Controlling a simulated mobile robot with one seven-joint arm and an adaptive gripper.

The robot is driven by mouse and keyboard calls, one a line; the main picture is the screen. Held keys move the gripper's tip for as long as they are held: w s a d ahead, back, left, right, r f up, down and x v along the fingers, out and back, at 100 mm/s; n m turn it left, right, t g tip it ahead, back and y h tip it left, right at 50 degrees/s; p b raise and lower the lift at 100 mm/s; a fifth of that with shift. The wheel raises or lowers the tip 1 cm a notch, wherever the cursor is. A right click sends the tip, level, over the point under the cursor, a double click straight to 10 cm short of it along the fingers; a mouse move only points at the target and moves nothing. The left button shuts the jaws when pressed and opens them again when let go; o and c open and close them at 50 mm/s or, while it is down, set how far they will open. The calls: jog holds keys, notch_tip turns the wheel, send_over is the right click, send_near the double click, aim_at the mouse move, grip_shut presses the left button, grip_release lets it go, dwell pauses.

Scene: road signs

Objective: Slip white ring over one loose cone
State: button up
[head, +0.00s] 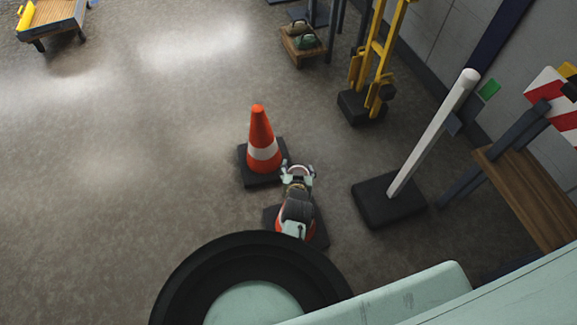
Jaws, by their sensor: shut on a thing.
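An orange cone (260,128) with a white band stands upright on a square black base, up and left of my gripper. A second orange cone (281,225) stands on a black base just below it in the picture, mostly hidden behind my wrist and gripper. My gripper (298,170) is shut on a small pale rounded thing (298,169), apparently the white ring, near where the second cone's top would be. Whether the ring is around that top or above it, I cannot tell.
A white post (432,135) on a black base stands to the right. Yellow frames (371,60) stand behind, near a wooden crate (302,46). A wooden bench (530,185) and striped board (556,103) are at the right. The floor to the left is clear.

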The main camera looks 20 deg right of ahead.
jog(key=shift+w+d, duration=0.2)
jog(key=shift+d, duration=0.05)
jog(key=shift+s+f+b, duration=0.1)
jog(key=shift+f+b, duration=0.65)
jog(key=shift+f, duration=0.7)
notch_tip(320, 180, down, 9)
jog(key=b, duration=0.7)
jog(key=shift+f+b, duration=0.2)
jog(key=shift+b, duration=0.15)
jog(key=o, duration=1.3)
